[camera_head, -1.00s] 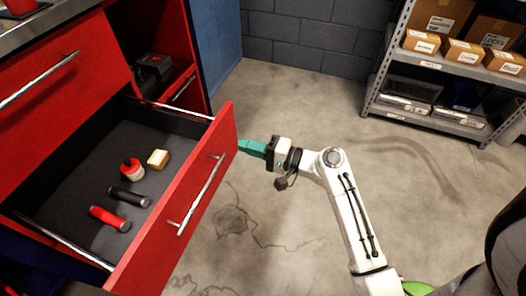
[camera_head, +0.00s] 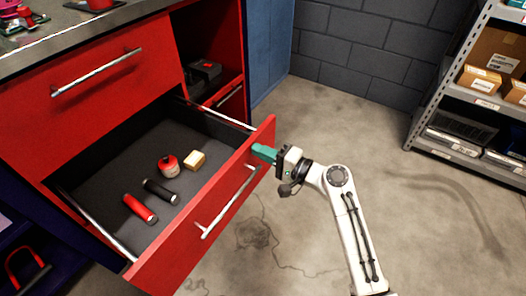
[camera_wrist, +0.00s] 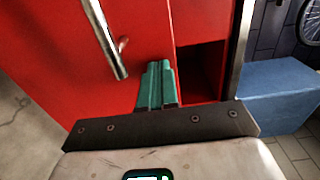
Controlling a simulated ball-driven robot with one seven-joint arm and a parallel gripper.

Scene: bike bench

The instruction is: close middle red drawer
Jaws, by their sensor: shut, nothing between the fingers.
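The middle red drawer (camera_head: 205,238) is pulled well out of the red cabinet. Its front has a long silver handle (camera_head: 229,203). My gripper (camera_head: 264,153) has teal fingers, shut and empty, at the right end of the drawer front. In the wrist view the fingers (camera_wrist: 157,85) point at the red front beside the handle (camera_wrist: 106,38). I cannot tell whether they touch it.
A closed red drawer (camera_head: 80,110) is above the open one. An open compartment (camera_head: 207,80) with a dark case is behind it. A grey shelf with boxes (camera_head: 480,80) stands at the right. The concrete floor (camera_head: 370,130) between is clear.

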